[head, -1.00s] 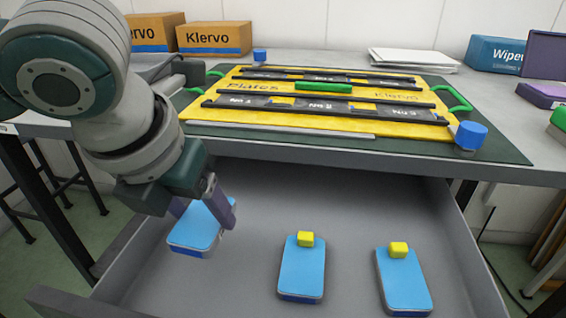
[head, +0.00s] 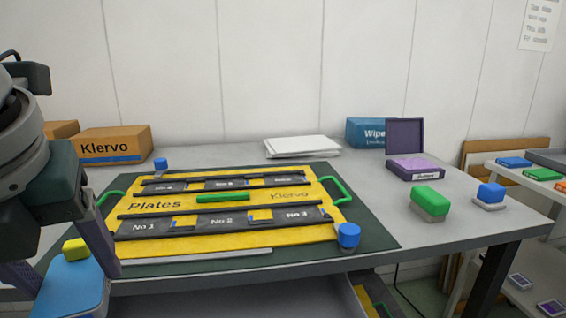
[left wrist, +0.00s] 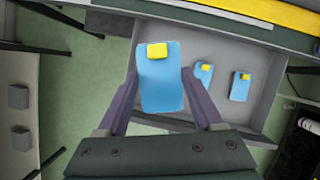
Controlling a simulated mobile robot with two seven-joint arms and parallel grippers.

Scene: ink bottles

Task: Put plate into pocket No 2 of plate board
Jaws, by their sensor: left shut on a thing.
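My left gripper (head: 66,268) is shut on a blue plate (head: 74,292) with a yellow knob (head: 75,249), at the lower left of the head view. The left wrist view shows the same plate (left wrist: 160,90) between both fingers, held above the drawer's left side. The yellow plate board (head: 265,239) lies on the table, right of the gripper. Its front row has dark pockets labelled No 1, No 2 and No 3; pocket No 2 (head: 222,221) is in the middle, with no plate in it. My right gripper is not in view.
Two more blue plates (left wrist: 203,76) (left wrist: 240,88) lie in the open drawer (left wrist: 222,52). Blue-capped objects (head: 348,236) (head: 160,165) stand at the board's corners. Green handles (head: 340,190) rise at its sides. A green-topped block (head: 428,199) stands to the right.

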